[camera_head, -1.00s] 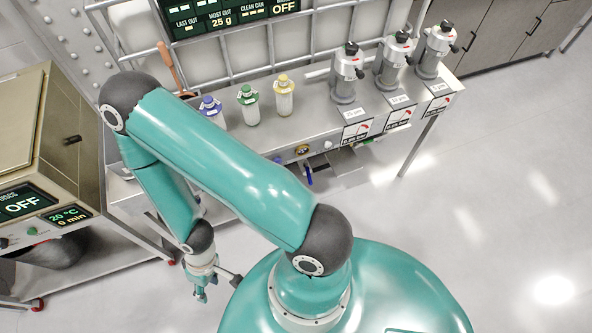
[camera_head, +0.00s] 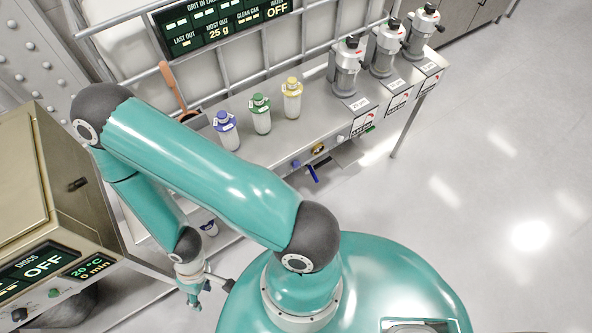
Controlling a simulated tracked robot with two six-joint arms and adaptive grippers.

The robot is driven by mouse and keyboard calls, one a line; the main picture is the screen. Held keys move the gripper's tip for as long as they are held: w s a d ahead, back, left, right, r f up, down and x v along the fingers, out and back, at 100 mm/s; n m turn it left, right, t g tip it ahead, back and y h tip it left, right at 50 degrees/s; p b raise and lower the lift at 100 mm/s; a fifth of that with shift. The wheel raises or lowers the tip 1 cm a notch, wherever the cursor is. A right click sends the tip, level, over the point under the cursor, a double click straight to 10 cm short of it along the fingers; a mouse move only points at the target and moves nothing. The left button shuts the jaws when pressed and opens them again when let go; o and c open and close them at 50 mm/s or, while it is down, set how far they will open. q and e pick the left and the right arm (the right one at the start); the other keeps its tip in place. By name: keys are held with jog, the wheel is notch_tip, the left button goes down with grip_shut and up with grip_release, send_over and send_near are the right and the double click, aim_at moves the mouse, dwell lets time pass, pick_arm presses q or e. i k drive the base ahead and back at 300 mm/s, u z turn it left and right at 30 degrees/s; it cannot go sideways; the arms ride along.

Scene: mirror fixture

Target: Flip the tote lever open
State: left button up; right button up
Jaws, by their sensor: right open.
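A blue lever (camera_head: 313,173) hangs below the front edge of the steel bench (camera_head: 300,142), close to a brass-coloured fitting (camera_head: 318,150). I cannot tell whether it is the tote's lever. A white tote (camera_head: 220,69) in a metal bar cage stands behind the bench. My right gripper (camera_head: 193,298) is low at the lower left, pointing down, small in view. It is open and empty, well apart from the blue lever. My left gripper is not in view.
Bottles with blue (camera_head: 227,130), green (camera_head: 260,114) and yellow caps (camera_head: 292,98) stand on the bench. Metal dispensers (camera_head: 347,68) stand at its right. A machine (camera_head: 30,185) with an OFF display is at left. Floor on the right (camera_head: 490,190) is clear.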

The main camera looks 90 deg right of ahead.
aim_at(313, 173)
jog(key=z, duration=4.05)
jog(key=k, duration=0.1)
jog(key=u, duration=2.25)
jog(key=k, duration=0.45)
jog(key=z, duration=0.2)
jog(key=i, duration=0.45)
jog(key=u, duration=0.1)
